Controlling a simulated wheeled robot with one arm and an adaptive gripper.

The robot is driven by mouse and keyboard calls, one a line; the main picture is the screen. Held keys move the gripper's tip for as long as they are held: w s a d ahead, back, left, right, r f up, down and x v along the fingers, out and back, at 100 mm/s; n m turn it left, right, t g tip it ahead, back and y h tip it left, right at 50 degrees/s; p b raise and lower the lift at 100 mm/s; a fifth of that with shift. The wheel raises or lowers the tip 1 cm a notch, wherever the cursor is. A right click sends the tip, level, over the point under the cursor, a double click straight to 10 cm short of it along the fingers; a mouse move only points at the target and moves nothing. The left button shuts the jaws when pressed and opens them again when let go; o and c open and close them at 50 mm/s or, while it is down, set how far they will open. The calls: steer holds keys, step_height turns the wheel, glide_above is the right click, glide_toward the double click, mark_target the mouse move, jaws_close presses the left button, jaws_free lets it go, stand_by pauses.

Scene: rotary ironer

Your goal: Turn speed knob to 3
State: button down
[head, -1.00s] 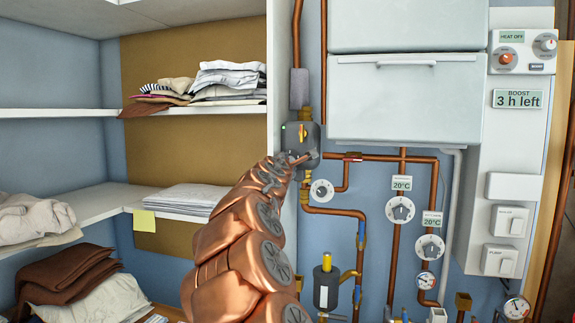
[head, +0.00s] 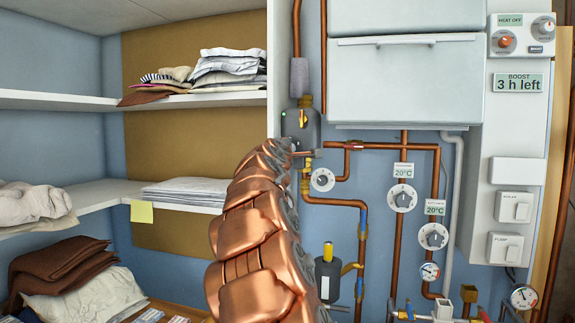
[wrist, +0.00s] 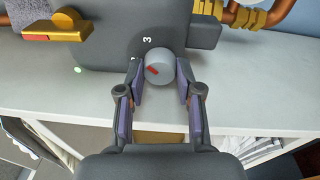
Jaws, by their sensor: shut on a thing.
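In the wrist view, the speed knob (wrist: 162,63) is a small grey cylinder with a red mark on the left part of its face. It sits on the underside end of a dark grey pump body (wrist: 115,30). A white "3" (wrist: 147,40) is printed on the body, just above and left of the knob. The red mark does not point straight at the "3". My gripper (wrist: 160,78) is shut on the knob, one finger on each side. In the head view the pump (head: 301,128) shows with a green light, and my arm hides the knob and gripper.
A yellow valve lever (wrist: 62,32) and brass fitting (wrist: 240,16) flank the pump. Copper pipes (head: 335,203) and dials (head: 403,198) lie to the right. A white shelf panel (head: 280,70) stands just left of the pump.

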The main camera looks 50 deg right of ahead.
steer(key=m+b, duration=0.4)
steer(key=b, duration=0.1)
steer(key=shift+f, duration=0.15)
steer(key=shift+m, duration=0.3)
steer(key=c, duration=1.1)
jaws_free()
steer(key=shift+o, duration=0.2)
steer(key=shift+a, duration=0.1)
steer(key=v, duration=1.1)
steer(key=shift+a, duration=0.4)
